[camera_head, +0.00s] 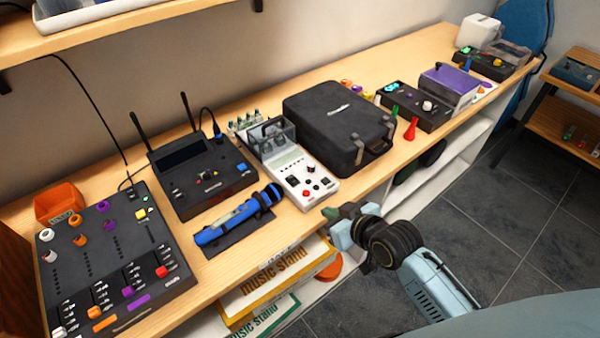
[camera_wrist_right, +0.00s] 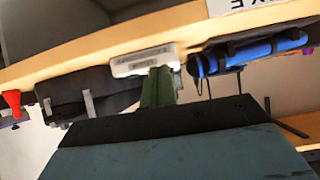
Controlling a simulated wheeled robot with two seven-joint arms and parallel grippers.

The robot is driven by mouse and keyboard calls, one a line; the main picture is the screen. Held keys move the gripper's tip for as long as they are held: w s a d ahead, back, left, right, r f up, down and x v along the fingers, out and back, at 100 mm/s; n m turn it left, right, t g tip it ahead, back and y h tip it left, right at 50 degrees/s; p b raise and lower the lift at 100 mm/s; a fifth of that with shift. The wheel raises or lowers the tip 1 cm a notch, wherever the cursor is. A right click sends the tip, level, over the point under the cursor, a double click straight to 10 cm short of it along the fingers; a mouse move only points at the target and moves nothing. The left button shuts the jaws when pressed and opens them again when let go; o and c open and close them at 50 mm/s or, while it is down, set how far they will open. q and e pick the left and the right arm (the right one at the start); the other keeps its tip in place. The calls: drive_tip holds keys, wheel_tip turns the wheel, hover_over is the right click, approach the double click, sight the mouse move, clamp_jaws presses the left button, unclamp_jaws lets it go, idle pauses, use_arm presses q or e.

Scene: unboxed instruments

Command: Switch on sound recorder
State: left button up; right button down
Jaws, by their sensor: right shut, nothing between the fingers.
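A white device (camera_head: 303,178) with a small display, a red button, black knobs and a clear-covered part at its back sits at the shelf's front edge. It looks like the sound recorder, but I cannot read its label for sure. Its white front face (camera_wrist_right: 145,61) shows in the right wrist view. My right gripper (camera_head: 331,213) is shut and empty, just in front of and below the shelf edge near this device, apart from it. Its green fingers (camera_wrist_right: 158,86) point at the white front in the wrist view. Whether the device is on cannot be told. My left gripper is not in view.
A blue cylindrical instrument (camera_head: 236,216) on a black mat lies left of the white device. A black case (camera_head: 340,122) stands to its right. A black antenna unit (camera_head: 200,172) and a mixer (camera_head: 113,258) are further left. Boxes (camera_head: 278,279) fill the lower shelf.

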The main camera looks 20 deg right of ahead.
wheel_tip(320, 180, up, 8)
drive_tip(key=w+a+t+y, duration=0.1)
drive_tip(key=w+t, duration=0.1)
drive_tip(key=shift+w+r+n, duration=0.2)
drive_tip(key=shift+r+n, duration=0.05)
drive_tip(key=shift+n, duration=0.05)
drive_tip(key=shift+w, duration=0.1)
hover_over(300, 189)
wheel_tip(300, 189, down, 3)
drive_tip(key=shift+d+f, duration=0.1)
drive_tip(key=shift+f, duration=0.1)
wheel_tip(300, 189, down, 3)
drive_tip(key=shift+w+f, duration=0.1)
drive_tip(key=shift+w, duration=0.05)
drive_tip(key=shift+f, duration=0.55)
